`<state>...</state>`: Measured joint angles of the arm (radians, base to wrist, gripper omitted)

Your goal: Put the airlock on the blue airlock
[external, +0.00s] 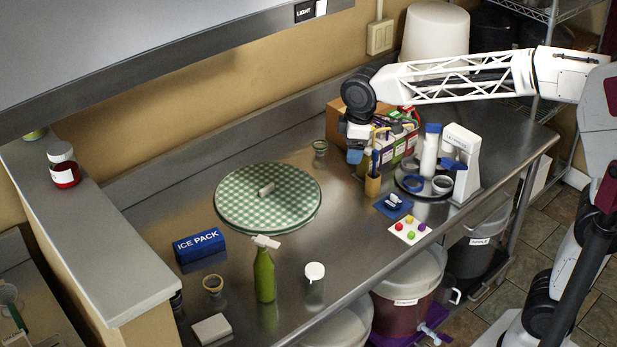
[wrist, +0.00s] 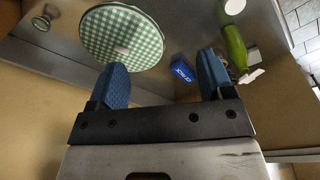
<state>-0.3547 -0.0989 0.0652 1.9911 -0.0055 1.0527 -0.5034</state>
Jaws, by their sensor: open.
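My gripper (external: 365,154) is open and empty, raised above the back of the steel counter beside the carton box. In the wrist view its two blue fingers (wrist: 163,78) stand wide apart with nothing between them. A small blue mat (external: 386,211) lies near the counter's front edge, with a small white and blue piece (external: 394,201) on it. A small pale piece (external: 266,189) lies on a round green checked mat (external: 238,212); it also shows in the wrist view (wrist: 121,52). Both pieces are too small to identify surely as airlocks.
A round tray (external: 408,189) with a bottle, rings and a white stand is at right. A green bottle (external: 264,275), blue ice pack (external: 200,246) and white-lidded jar (external: 315,284) stand at left. Lidded buckets (external: 408,287) sit below the counter.

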